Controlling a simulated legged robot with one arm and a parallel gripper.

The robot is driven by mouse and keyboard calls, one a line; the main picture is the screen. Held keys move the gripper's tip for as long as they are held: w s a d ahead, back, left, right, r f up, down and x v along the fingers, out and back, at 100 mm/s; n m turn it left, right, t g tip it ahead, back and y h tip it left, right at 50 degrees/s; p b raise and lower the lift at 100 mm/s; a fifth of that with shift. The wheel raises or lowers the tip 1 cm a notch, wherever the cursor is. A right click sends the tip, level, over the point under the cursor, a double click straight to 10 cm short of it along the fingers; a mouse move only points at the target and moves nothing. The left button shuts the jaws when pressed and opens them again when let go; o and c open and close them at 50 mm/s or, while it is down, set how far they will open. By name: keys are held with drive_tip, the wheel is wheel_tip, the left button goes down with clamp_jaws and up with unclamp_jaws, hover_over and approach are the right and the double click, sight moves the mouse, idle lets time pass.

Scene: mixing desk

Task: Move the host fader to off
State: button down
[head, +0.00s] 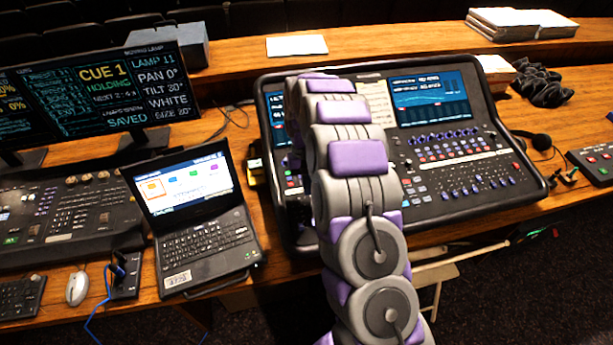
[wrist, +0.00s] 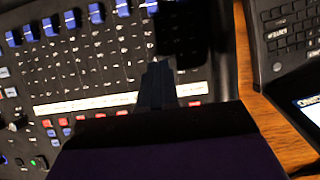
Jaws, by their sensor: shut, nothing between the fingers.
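The mixing console (head: 520,185) stands on the desk in the head view, with my arm across its left half. In the wrist view its panel (wrist: 20,75) shows a row of blue fader caps (wrist: 72,18) along the top edge, above a white label strip (wrist: 85,103). The label text is too small to read, so I cannot tell which fader is the host fader. My gripper (wrist: 156,70) is shut and empty over the right end of this fader bank, its tips just below the rightmost caps. Contact with a cap cannot be made out. In the head view my arm hides the gripper.
An open laptop (head: 205,245) stands left of the console, with a lighting desk (head: 70,215) and monitor (head: 90,90) beyond it. A headset (head: 541,142) and small box (head: 595,162) lie to the right. Bare wooden desk (wrist: 262,115) borders the panel.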

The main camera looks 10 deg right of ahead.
sight(314, 220)
drive_tip(key=s+f, duration=0.2)
drive_tip(key=f, duration=0.1)
drive_tip(key=shift+s+f+b, duration=0.1)
drive_tip(key=shift+f+b, duration=0.05)
drive_tip(key=shift+b, duration=0.2)
drive_tip(key=shift+s, duration=1.35)
drive_tip(key=shift+s, duration=0.1)
drive_tip(key=shift+s, duration=0.9)
drive_tip(key=shift+s+f, duration=0.2)
drive_tip(key=shift+s, duration=0.05)
